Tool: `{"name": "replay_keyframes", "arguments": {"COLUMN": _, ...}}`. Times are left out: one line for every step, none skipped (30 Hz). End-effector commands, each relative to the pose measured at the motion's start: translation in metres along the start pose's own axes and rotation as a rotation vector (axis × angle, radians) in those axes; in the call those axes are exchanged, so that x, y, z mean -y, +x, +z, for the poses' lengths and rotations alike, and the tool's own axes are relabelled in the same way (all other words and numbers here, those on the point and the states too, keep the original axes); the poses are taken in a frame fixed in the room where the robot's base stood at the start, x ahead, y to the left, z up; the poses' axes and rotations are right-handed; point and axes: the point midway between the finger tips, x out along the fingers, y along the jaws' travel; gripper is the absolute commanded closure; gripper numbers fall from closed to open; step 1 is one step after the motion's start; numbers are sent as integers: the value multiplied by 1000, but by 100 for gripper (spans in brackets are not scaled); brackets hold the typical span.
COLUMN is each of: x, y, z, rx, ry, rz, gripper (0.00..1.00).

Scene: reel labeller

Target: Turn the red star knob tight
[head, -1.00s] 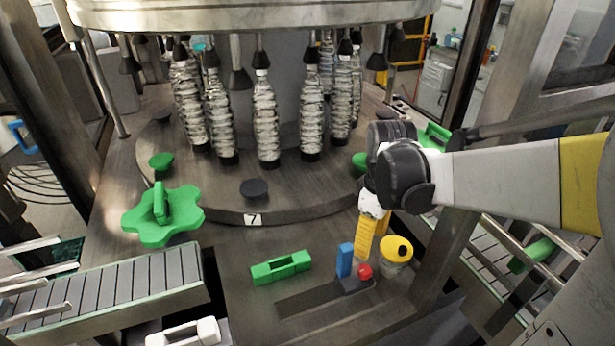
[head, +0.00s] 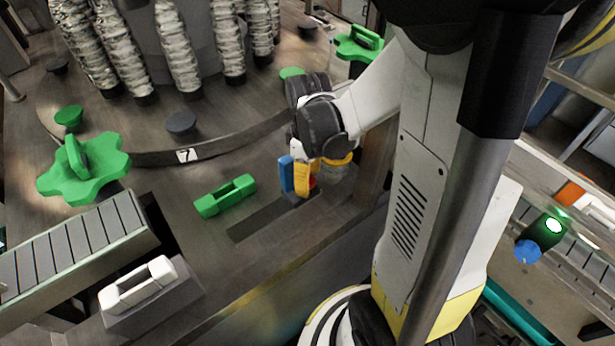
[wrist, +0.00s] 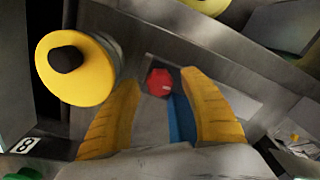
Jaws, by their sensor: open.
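The red star knob (wrist: 160,82) shows in the wrist view as a small red faceted knob on a grey block. In the head view only a sliver of the red knob (head: 313,182) shows behind my finger. My gripper (wrist: 158,79) is open, with its two yellow fingers on either side of the red knob in the wrist view and nothing held between them. In the head view my gripper (head: 302,178) points down over the knob's block. Whether the fingers touch the knob cannot be told.
A blue upright piece (head: 286,173) stands right beside the knob, close to one finger. A yellow cylinder with a black top (wrist: 75,68) stands close by. A green handle (head: 225,196) lies left on the deck. A large green star knob (head: 84,170) stands farther left.

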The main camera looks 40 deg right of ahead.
Motion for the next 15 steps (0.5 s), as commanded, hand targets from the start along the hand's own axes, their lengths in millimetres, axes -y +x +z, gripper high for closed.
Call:
{"name": "replay_keyframes", "arguments": {"x": 0, "y": 0, "z": 0, "rx": 0, "ry": 0, "rz": 0, "gripper": 53}}
{"name": "replay_keyframes", "arguments": {"x": 0, "y": 0, "z": 0, "rx": 0, "ry": 0, "rz": 0, "gripper": 62}}
{"name": "replay_keyframes", "arguments": {"x": 0, "y": 0, "z": 0, "rx": 0, "ry": 0, "rz": 0, "gripper": 74}}
{"name": "replay_keyframes", "arguments": {"x": 0, "y": 0, "z": 0, "rx": 0, "ry": 0, "rz": 0, "gripper": 84}}
{"name": "replay_keyframes", "arguments": {"x": 0, "y": 0, "z": 0, "rx": 0, "ry": 0, "rz": 0, "gripper": 93}}
{"name": "replay_keyframes", "arguments": {"x": 0, "y": 0, "z": 0, "rx": 0, "ry": 0, "rz": 0, "gripper": 100}}
{"name": "replay_keyframes", "arguments": {"x": 0, "y": 0, "z": 0, "rx": 0, "ry": 0, "rz": 0, "gripper": 100}}
{"name": "replay_keyframes", "arguments": {"x": 0, "y": 0, "z": 0, "rx": 0, "ry": 0, "rz": 0, "gripper": 100}}
{"name": "replay_keyframes", "arguments": {"x": 0, "y": 0, "z": 0, "rx": 0, "ry": 4, "rz": 0, "gripper": 100}}
{"name": "replay_keyframes", "arguments": {"x": 0, "y": 0, "z": 0, "rx": 0, "ry": 13, "rz": 0, "gripper": 100}}
{"name": "replay_keyframes", "arguments": {"x": 0, "y": 1, "z": 0, "rx": 0, "ry": 30, "rz": 0, "gripper": 100}}
{"name": "replay_keyframes", "arguments": {"x": 0, "y": 1, "z": 0, "rx": 0, "ry": 60, "rz": 0, "gripper": 100}}
{"name": "replay_keyframes", "arguments": {"x": 0, "y": 2, "z": 0, "rx": 0, "ry": 82, "rz": 0, "gripper": 100}}
{"name": "replay_keyframes", "arguments": {"x": 0, "y": 2, "z": 0, "rx": -1, "ry": 102, "rz": 0, "gripper": 100}}
{"name": "replay_keyframes", "arguments": {"x": 0, "y": 1, "z": 0, "rx": -1, "ry": 123, "rz": 0, "gripper": 100}}
